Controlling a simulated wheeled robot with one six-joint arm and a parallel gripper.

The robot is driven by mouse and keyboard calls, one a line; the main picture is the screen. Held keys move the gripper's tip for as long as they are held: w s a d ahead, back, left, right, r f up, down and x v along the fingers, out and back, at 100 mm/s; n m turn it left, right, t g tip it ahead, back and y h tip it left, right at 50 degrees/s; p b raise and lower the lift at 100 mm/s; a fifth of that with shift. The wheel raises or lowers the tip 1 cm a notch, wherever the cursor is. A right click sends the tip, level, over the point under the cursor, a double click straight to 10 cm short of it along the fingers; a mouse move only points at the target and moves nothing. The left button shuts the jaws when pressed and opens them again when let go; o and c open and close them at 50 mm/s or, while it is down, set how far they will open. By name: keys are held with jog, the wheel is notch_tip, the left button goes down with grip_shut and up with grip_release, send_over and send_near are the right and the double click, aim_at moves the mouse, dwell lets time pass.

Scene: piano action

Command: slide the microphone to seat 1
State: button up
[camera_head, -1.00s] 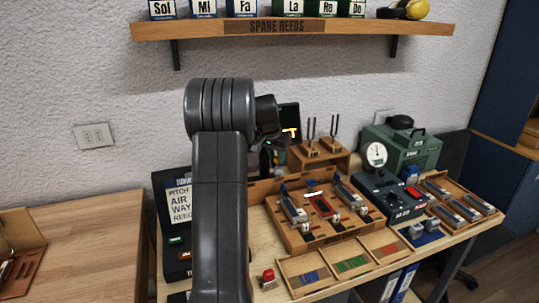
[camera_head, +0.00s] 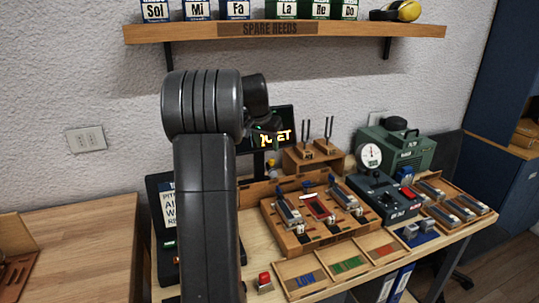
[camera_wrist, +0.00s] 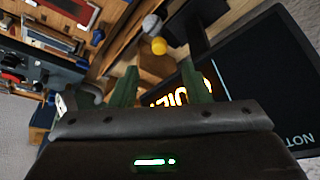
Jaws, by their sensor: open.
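The work board (camera_head: 339,241) is a wooden tray with several metal-and-red parts in slots and small labels at its front, too small to read surely. Behind its left end is a small grey ball (camera_head: 271,163), near a yellow one; these may be the microphone, but I cannot tell. The grey ball (camera_wrist: 152,24) and the yellow ball (camera_wrist: 159,45) show more clearly in the wrist view, beyond my fingertips. My gripper (camera_wrist: 159,78) is open and empty, its green fingers apart. In the head view my arm partly hides it, above the back left of the board.
A dark display (camera_head: 274,138) with glowing letters stands close behind my gripper. Tuning forks (camera_head: 318,134) stand on a wooden block, with a green machine (camera_head: 405,148) to the right. A shelf (camera_head: 350,34) hangs above. A three-part tray (camera_head: 340,265) lies in front. The left tabletop (camera_head: 80,235) is largely clear.

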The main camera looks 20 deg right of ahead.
aim_at(270, 160)
jog(key=v, duration=0.6)
jog(key=shift+r, duration=0.2)
jog(key=shift+f, duration=0.1)
jog(key=x, duration=1.4)
jog(key=shift+s+a, duration=0.1)
jog(key=shift+a, duration=0.35)
